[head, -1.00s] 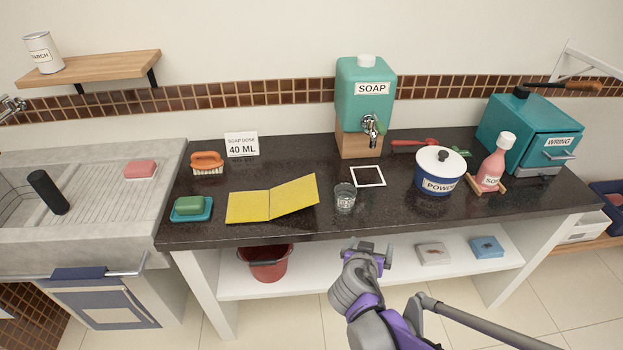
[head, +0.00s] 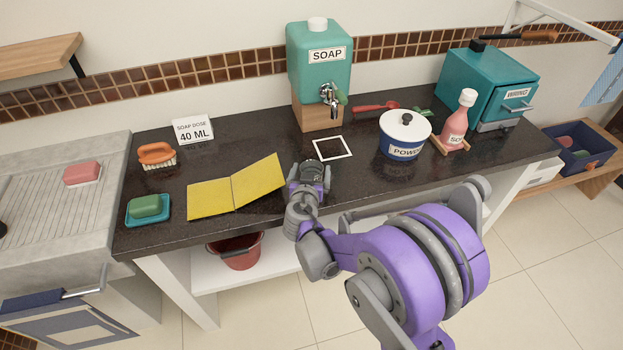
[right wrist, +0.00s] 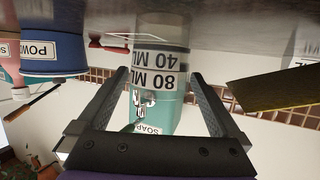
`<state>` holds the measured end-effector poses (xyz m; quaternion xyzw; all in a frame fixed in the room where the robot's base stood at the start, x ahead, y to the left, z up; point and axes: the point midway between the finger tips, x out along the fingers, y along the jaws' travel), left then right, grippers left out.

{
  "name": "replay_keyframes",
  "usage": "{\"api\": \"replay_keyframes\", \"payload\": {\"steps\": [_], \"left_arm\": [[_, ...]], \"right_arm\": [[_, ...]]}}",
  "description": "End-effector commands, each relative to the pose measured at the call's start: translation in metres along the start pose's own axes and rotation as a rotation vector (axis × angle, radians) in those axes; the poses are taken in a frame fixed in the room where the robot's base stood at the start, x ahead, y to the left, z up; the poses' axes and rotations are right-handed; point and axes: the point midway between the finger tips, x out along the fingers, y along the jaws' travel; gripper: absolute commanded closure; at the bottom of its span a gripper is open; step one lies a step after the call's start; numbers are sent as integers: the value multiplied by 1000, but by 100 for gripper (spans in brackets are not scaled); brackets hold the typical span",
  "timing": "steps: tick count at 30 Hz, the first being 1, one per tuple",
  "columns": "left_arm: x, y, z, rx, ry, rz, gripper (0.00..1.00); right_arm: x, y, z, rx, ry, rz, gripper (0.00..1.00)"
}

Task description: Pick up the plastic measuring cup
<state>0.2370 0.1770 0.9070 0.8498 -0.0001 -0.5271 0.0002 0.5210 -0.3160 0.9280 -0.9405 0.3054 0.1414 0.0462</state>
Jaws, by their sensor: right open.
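The plastic measuring cup (right wrist: 162,52) is clear, with 40 ML and 80 ML marks. It appears upside down in the right wrist view, standing on the dark counter between the two finger lines. In the head view it is hidden by my right gripper (head: 310,170), which is at the counter's front, right of the yellow folder. My right gripper also shows in the right wrist view (right wrist: 160,76); its fingers are apart, one to each side of the cup, with nothing gripped. Whether the fingers touch the cup cannot be told. My left gripper is not in view.
The soap dispenser (head: 320,75) stands behind, with a white square outline (head: 332,148) in front. The yellow folder (head: 236,188) is left of the gripper. The powder pot (head: 404,136) and pink bottle (head: 456,124) stand to the right.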

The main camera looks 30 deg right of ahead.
Motion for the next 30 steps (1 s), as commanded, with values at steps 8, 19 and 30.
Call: {"api": "replay_keyframes", "payload": {"steps": [8,19,30], "left_arm": [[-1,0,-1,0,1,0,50],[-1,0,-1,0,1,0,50],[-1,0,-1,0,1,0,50]], "right_arm": [[34,2,0,1,0,1,0],[35,2,0,0,0,1,23],[34,2,0,0,0,1,74]]}}
